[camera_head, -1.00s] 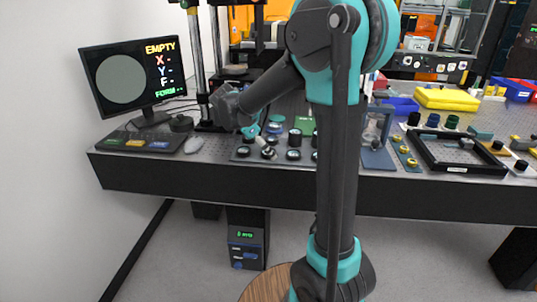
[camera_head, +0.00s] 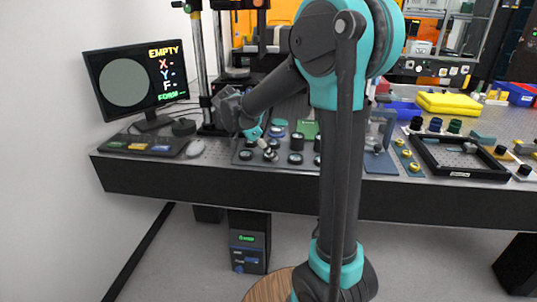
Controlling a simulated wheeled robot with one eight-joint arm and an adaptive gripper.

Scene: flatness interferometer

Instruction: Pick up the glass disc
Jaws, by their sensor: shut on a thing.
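My gripper (camera_head: 268,151) reaches down over the dark tray (camera_head: 243,158) of round pieces, in the left half of the bench. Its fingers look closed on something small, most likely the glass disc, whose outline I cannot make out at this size. My wrist and forearm hide part of the tray. Pale bluish round pieces (camera_head: 277,131) lie just behind the fingers. Several black round pieces stand beside and to the right of the gripper.
Metal posts of a stand (camera_head: 198,65) rise behind my wrist. A black frame (camera_head: 465,173) and yellow cases (camera_head: 448,102) lie at right.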

